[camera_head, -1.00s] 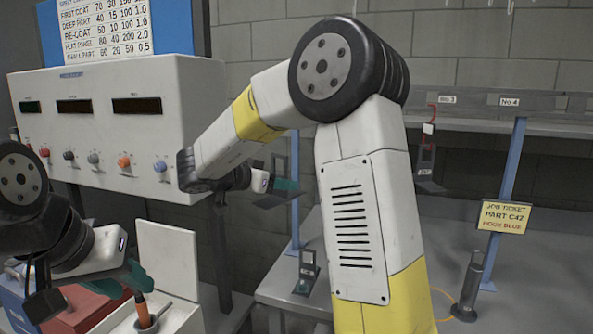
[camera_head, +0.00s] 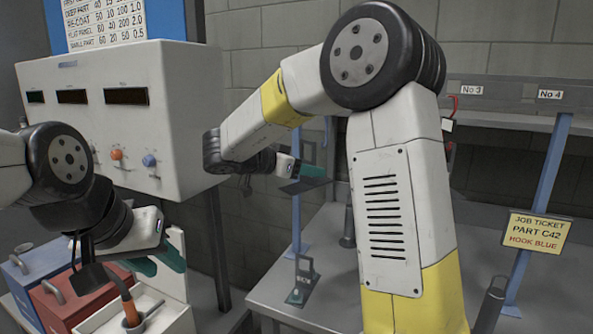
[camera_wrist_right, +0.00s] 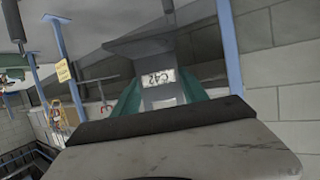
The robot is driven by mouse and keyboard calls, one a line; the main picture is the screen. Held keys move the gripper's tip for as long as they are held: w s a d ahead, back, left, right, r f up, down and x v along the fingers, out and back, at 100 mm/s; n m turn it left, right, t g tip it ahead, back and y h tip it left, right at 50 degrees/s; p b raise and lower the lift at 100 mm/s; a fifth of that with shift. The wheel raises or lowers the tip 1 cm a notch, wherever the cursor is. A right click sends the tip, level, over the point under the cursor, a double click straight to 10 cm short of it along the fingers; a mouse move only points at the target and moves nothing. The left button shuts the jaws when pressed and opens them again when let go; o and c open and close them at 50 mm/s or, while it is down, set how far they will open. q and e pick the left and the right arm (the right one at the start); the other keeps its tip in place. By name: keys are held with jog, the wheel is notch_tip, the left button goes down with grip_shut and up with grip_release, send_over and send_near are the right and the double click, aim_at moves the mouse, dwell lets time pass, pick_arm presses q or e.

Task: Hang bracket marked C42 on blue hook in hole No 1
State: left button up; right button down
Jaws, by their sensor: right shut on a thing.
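My right gripper (camera_head: 308,172) is shut on a dark bracket (camera_head: 303,186), held in the air in front of a blue post above the table. In the right wrist view the bracket (camera_wrist_right: 160,45) sits between the teal fingers, its white plate (camera_wrist_right: 173,77) reading C42 upside down. My left gripper (camera_head: 158,262) is open and empty, above a white box at lower left. The job ticket (camera_head: 536,231) reads PART C42, HOOK BLUE. No blue hook or No 1 label shows; my right arm covers part of the rail.
Another bracket (camera_head: 303,280) stands on the grey table (camera_head: 340,290). A red hook (camera_head: 453,105) is near the No 3 label, partly behind my arm. Blue posts (camera_head: 545,190) carry the rail. A control box (camera_head: 110,110) stands left. An orange-handled tool (camera_head: 129,303) stands in the white box.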

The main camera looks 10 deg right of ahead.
jog(key=shift+w+d+f, duration=0.1)
jog(key=shift+w+d, duration=0.5)
jog(key=shift+w, duration=0.3)
jog(key=shift+w+d+r, duration=0.1)
jog(key=shift+w+d, duration=0.5)
jog(key=shift+w, duration=0.25)
jog(key=shift+w+d+f, duration=0.1)
jog(key=shift+w+d, duration=0.5)
jog(key=shift+w, duration=0.3)
jog(key=shift+w+d, duration=0.25)
jog(key=shift+w, duration=0.1)
jog(key=shift+w, duration=0.15)
jog(key=shift+w+d, duration=0.65)
jog(key=shift+w, duration=0.15)
jog(key=shift+w, duration=0.1)
jog(key=shift+w+d, duration=0.85)
jog(key=shift+w, duration=0.3)
jog(key=shift+f, duration=1.4)
